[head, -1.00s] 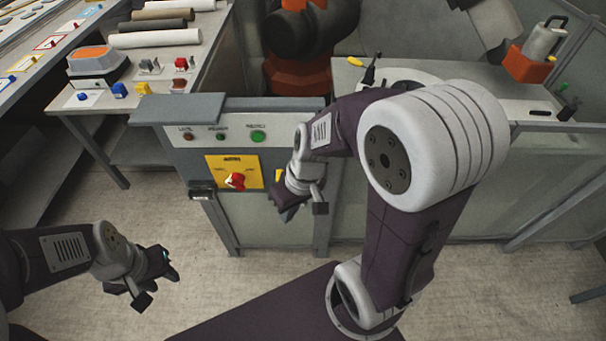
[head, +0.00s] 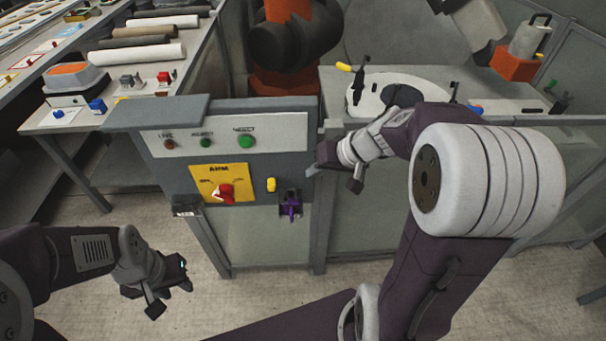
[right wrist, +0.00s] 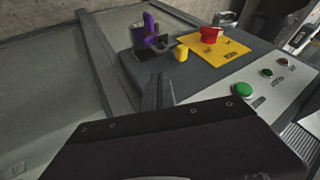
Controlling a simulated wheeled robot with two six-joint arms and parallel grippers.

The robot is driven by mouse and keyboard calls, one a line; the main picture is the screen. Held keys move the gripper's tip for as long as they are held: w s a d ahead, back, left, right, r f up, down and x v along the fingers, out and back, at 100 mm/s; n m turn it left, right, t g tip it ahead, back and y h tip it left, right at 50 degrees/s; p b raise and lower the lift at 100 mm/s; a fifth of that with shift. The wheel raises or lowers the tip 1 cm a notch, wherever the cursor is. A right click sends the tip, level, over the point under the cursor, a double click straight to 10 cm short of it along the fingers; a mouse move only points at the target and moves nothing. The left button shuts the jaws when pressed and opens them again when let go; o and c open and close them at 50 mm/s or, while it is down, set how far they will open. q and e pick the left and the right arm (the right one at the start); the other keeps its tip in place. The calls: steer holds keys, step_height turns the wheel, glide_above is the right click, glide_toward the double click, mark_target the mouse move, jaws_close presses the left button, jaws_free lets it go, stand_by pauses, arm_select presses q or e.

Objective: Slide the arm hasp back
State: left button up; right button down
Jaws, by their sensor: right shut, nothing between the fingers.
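The grey control box has a yellow plate marked ARM (head: 219,183) with a red rotary knob (head: 225,192) on it. Right of the plate is a small yellow tab (head: 271,184). Below and right of that, a purple piece (head: 291,207) sits in a dark bracket. I cannot tell for sure which of these is the hasp. My right gripper (head: 336,176) is shut and empty, above and right of the purple piece, apart from it. The right wrist view shows the purple piece (right wrist: 151,29) and yellow tab (right wrist: 181,53) beyond the finger. My left gripper (head: 171,297) hangs at lower left, touching nothing.
A table with rolls (head: 140,55) stands at left. A bench with a white mould (head: 400,90) is behind my right arm. Floor is clear below the box.

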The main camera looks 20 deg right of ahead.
steer(key=b, duration=0.2)
glide_toward(284, 196)
steer(key=w+d+f, duration=0.1)
steer(key=w, duration=0.2)
steer(key=a, duration=0.1)
steer(key=w+a+p, duration=0.1)
steer(key=a, duration=0.1)
steer(key=shift+w, duration=0.3)
steer(key=shift+w+a+f, duration=0.1)
steer(key=shift+a, duration=0.35)
steer(key=shift+w+a, duration=0.1)
steer(key=shift+a, duration=0.1)
steer(key=a, duration=0.2)
steer(key=w+a, duration=0.1)
steer(key=a, duration=0.1)
steer(key=shift+w+a, duration=0.15)
steer(key=shift+a, duration=0.2)
